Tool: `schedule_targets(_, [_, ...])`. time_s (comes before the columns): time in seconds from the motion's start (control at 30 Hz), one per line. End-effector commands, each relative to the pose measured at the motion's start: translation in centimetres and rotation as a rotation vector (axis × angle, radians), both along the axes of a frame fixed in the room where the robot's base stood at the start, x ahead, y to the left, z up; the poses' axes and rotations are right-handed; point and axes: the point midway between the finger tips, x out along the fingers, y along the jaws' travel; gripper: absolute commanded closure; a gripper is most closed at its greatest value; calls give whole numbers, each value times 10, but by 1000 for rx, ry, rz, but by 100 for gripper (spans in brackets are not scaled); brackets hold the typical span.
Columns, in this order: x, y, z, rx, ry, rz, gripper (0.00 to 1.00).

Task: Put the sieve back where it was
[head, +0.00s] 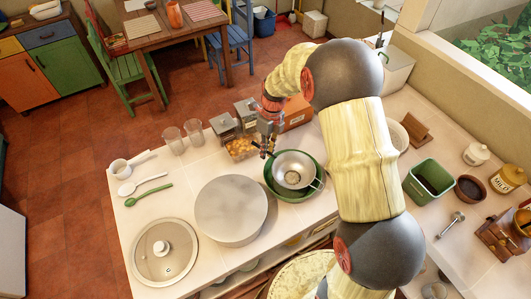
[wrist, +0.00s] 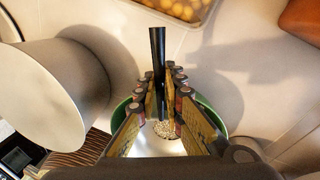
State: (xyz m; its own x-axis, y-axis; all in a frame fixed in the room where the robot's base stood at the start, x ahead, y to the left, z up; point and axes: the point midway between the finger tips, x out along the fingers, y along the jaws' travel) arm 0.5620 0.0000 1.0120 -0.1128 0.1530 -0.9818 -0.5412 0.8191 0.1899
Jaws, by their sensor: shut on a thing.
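The sieve (head: 294,168) is a round metal bowl with a perforated middle and a dark handle. It is over a green bowl (head: 279,194), whose rim shows around it; I cannot tell whether the two touch. My gripper (head: 268,150) is at the sieve's far left side, pointing down. In the wrist view my gripper (wrist: 165,100) is shut on the black handle of the sieve (wrist: 158,48). The perforated part lies below between the fingers, and the fingers hide much of the sieve. The green bowl (wrist: 206,103) shows behind them.
A large grey metal drum (head: 231,208) stands close left of the green bowl. Behind are a tray of orange food (head: 241,149), canisters (head: 224,125) and a brown box (head: 298,113). A lidded pan (head: 165,250) is front left. Clear counter lies between the spoons (head: 148,191) and drum.

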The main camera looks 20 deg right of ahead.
Motion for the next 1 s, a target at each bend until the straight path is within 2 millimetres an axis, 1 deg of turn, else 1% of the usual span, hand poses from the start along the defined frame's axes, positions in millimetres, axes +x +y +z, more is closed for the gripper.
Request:
schedule_targets(0.03, [0, 0, -6, 0, 0, 0, 100])
schedule_targets(0.1, [0, 0, -10, 0, -2, 1, 100])
schedule_targets(0.33, [0, 0, -9, 0, -2, 1, 100])
schedule_targets(0.53, [0, 0, -15, 0, -2, 1, 100])
schedule_targets(0.57, [1, 0, -14, 0, -2, 1, 89])
schedule_targets(0.6, [0, 0, -14, 0, -2, 1, 86])
schedule_targets(0.87, [0, 0, -14, 0, -2, 1, 72])
schedule_targets(1.0, [0, 0, -14, 0, -2, 1, 72])
